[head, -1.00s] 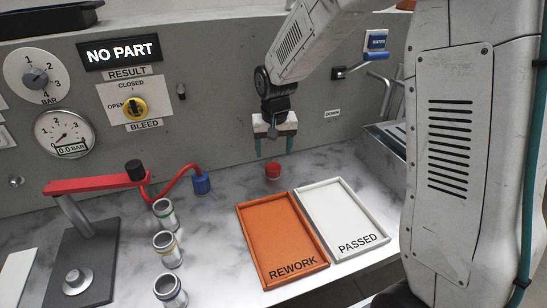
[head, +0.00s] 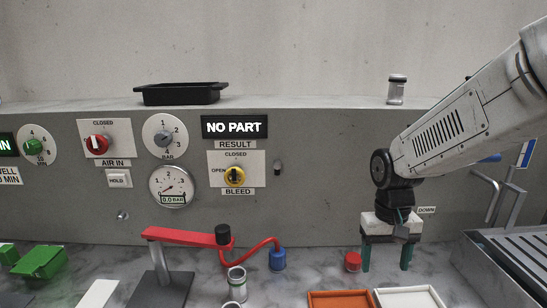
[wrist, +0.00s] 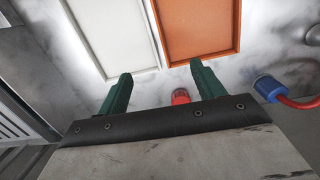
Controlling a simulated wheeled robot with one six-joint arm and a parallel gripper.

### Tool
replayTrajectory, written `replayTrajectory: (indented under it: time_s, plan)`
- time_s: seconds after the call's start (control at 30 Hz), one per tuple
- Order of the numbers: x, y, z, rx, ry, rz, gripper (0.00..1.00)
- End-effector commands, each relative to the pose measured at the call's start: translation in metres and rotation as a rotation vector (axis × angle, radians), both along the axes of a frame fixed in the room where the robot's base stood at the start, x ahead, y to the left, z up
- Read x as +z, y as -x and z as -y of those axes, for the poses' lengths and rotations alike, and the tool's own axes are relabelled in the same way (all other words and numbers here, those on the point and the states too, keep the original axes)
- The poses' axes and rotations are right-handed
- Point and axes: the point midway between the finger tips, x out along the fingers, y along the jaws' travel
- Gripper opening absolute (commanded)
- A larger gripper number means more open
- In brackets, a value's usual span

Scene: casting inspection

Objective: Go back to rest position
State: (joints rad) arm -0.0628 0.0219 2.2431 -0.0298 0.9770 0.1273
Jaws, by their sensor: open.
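My gripper (head: 386,262) hangs fingers down in front of the grey panel, right of the middle in the head view. Its two green fingers stand apart and nothing is held between them. In the wrist view my gripper (wrist: 157,92) also shows open. A small red cap (head: 353,261) sits on the marble counter beside the left finger. The red cap (wrist: 181,97) appears beyond the fingers in the wrist view.
Orange tray (head: 340,299) and white tray (head: 410,297) lie at the counter's front. A red clamp arm (head: 185,237), blue fitting (head: 278,259) and metal cylinder (head: 237,284) stand left. A slotted metal rack (head: 500,262) is right. A black tray (head: 181,94) rests on the ledge.

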Motion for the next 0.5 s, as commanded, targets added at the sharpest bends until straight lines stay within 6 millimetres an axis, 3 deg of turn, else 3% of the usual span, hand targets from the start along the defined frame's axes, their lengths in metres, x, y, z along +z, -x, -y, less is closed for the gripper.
replayTrajectory:
  time_s: [0.2,0.4,0.5]
  plan:
    - [0.048,0.086,0.009,0.045,-0.016,0.000,0.68]
    - [0.072,0.155,0.015,0.064,-0.027,0.044,0.68]
    - [0.080,0.180,0.017,0.064,-0.029,0.085,0.68]
